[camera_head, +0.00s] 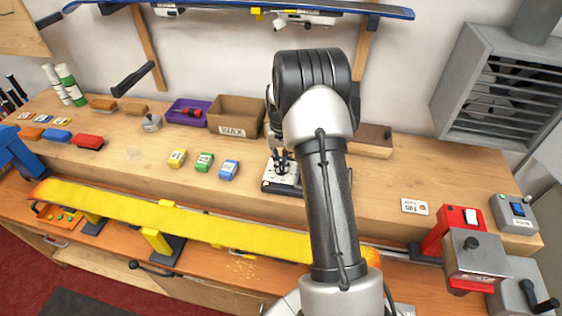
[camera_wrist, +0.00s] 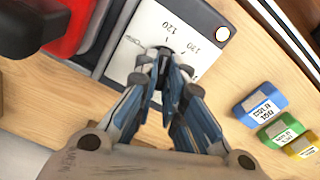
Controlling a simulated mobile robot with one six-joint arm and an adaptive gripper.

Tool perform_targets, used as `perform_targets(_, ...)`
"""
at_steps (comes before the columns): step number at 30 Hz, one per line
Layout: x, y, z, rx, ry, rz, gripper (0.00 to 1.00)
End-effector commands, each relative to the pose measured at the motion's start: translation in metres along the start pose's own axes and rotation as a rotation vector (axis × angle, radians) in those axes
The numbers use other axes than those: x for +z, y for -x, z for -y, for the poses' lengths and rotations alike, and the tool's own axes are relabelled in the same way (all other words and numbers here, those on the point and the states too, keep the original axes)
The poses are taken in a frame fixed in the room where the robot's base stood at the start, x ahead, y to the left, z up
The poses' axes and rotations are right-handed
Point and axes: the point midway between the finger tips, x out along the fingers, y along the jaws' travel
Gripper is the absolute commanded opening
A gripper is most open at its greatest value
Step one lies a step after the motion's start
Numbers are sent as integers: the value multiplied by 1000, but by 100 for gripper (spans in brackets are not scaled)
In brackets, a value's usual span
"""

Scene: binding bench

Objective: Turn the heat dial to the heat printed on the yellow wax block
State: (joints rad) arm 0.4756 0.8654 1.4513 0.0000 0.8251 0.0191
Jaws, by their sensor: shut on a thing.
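The heat dial's white plate (camera_wrist: 140,30) lies below my gripper in the wrist view, with printed numbers including 120. Its dark knob (camera_wrist: 164,52) is mostly hidden between my fingertips. My gripper (camera_wrist: 162,68) is shut on the knob. In the head view my gripper (camera_head: 279,158) reaches down onto the white-topped dial unit (camera_head: 284,180), partly behind my arm. The yellow wax block (camera_head: 177,158) stands left of the dial, beside a green and a blue block. It also shows at the wrist view's right edge (camera_wrist: 304,147), its print too small to read.
The green block (camera_head: 204,162) and blue block (camera_head: 228,170) stand between the yellow block and the dial. A cardboard wax box (camera_head: 236,115) and purple tray (camera_head: 174,112) are behind them. A long yellow ski (camera_head: 150,216) runs along the front. Bench right of my arm is fairly clear.

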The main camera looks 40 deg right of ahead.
Motion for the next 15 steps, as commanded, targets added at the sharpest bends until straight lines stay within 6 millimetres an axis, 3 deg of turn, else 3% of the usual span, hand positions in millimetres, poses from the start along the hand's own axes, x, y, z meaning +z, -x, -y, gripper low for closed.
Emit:
perform_targets(2, 0, 0, 0, 0, 0, -1, 0)
perform_targets(3, 0, 0, 0, 0, 0, -1, 11)
perform_targets(12, 0, 0, 0, 0, 1, -1, 30)
perform_targets(15, 0, 0, 0, 0, 1, -1, 30)
